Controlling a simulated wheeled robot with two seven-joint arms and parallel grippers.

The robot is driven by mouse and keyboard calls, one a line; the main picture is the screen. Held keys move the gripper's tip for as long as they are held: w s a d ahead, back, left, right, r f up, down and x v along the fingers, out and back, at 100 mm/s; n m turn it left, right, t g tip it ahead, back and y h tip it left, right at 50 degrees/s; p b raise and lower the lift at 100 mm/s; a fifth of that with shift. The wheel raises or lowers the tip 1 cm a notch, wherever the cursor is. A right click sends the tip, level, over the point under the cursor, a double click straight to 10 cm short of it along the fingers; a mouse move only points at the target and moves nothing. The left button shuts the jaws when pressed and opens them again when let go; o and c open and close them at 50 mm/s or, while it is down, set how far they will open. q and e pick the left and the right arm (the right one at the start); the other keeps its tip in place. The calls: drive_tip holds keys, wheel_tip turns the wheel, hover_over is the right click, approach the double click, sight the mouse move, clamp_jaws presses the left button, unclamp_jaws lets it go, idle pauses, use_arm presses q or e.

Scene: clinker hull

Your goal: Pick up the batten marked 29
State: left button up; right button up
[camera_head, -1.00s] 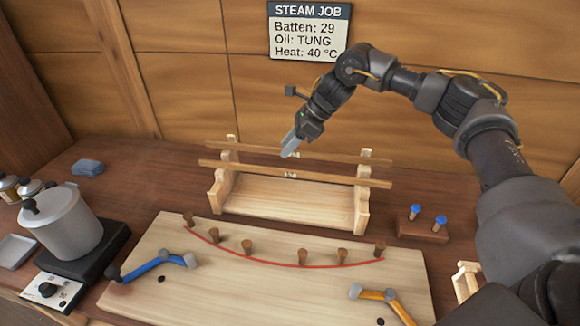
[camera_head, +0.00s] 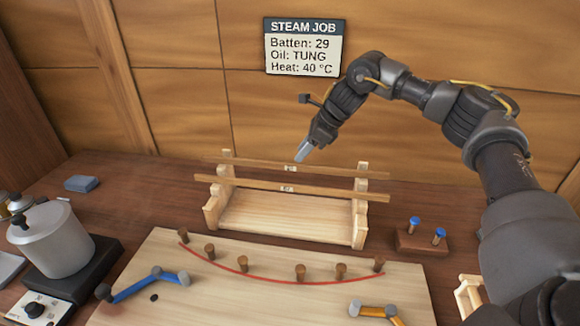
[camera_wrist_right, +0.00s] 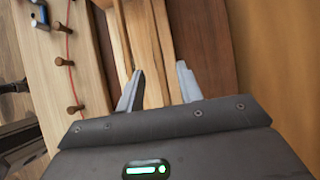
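Two long thin wooden battens lie across a pale wooden rack (camera_head: 282,218) at the back of the bench. The back batten (camera_head: 340,171) and the front batten (camera_head: 240,182) each carry a small pale label near the middle; the numbers are too small to read. My right gripper (camera_head: 304,152) is just above the back batten, close to its label, with fingers pointing down. In the right wrist view my right gripper (camera_wrist_right: 158,86) is open, its fingers apart with wooden strips showing between and beyond them; nothing is clearly held. My left gripper is not in view.
A sign (camera_head: 305,47) on the wall reads Batten: 29. A board (camera_head: 220,290) with several pegs and a red curved line lies in front of the rack. A pot (camera_head: 52,240) on a heater stands left. A block with blue-topped pegs (camera_head: 422,243) sits right.

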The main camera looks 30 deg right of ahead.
sight(291, 164)
drive_tip(key=shift+w+a+f+p, duration=0.1)
drive_tip(key=shift+a+f+p, duration=0.25)
drive_tip(key=shift+f+p, duration=0.1)
drive_tip(key=p+x, duration=0.1)
drive_tip(key=x, duration=0.3)
drive_tip(key=shift+w, duration=0.1)
drive_tip(key=shift+c, duration=0.5)
clamp_jaws()
